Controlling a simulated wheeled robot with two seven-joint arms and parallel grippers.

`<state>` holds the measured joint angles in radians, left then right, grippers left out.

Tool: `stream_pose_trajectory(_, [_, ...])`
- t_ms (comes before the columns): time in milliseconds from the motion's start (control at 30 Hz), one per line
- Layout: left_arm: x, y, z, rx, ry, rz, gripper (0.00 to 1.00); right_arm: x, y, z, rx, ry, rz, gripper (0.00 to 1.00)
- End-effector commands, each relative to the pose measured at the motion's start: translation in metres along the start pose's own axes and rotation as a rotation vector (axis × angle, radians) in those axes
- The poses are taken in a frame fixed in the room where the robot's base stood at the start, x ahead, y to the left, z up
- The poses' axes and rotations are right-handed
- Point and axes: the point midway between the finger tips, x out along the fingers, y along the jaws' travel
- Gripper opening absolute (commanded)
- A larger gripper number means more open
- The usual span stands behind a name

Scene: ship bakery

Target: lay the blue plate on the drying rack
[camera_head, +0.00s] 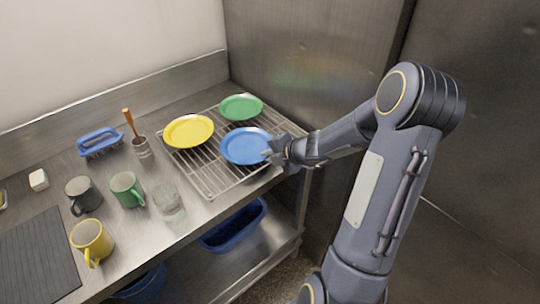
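The blue plate (243,147) is over the front right part of the wire drying rack (207,180), in front of the green plate. It looks flat and seems to lie on the rack, though I cannot tell whether it touches the wires all round. My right gripper (272,150) is at the plate's right rim. Its fingertips overlap the rim, and the view is too small to tell whether they grip it. My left gripper does not show.
A yellow plate (188,131) and a green plate (241,107) also lie on the rack. Left of it stand a glass (168,201), a green mug (126,189), a black mug (83,195), a yellow mug (91,241), a brush pot (142,147) and a blue brush (99,141). A steel wall closes the right side.

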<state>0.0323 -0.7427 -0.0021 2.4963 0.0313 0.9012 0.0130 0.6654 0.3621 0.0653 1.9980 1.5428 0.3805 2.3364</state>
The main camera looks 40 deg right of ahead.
Motion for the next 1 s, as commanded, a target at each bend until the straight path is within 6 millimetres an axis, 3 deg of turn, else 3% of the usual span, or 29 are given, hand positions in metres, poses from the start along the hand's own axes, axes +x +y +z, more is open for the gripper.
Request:
stream_pose_trajectory(167, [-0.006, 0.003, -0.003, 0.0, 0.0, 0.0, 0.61, -0.016, 0.003, 0.001, 0.001, -0.002, -0.003, 0.12])
stream_pose_trajectory(600, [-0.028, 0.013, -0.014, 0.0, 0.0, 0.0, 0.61, -0.105, 0.003, 0.001, 0.001, -0.004, -0.001, 0.12])
stream_pose_trajectory(767, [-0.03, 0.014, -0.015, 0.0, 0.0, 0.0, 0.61, -0.119, 0.003, 0.0, -0.003, -0.001, -0.001, 0.12])
stream_pose_trajectory(867, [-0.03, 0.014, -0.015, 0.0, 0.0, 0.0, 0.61, -0.125, 0.01, -0.011, -0.114, 0.022, 0.006, 0.12])
stream_pose_trajectory(967, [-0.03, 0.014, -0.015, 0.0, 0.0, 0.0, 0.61, -0.135, 0.028, -0.042, -0.445, 0.084, 0.034, 0.12])
stream_pose_trajectory(1000, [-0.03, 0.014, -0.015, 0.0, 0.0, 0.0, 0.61, -0.141, 0.036, -0.059, -0.643, 0.116, 0.053, 0.12])
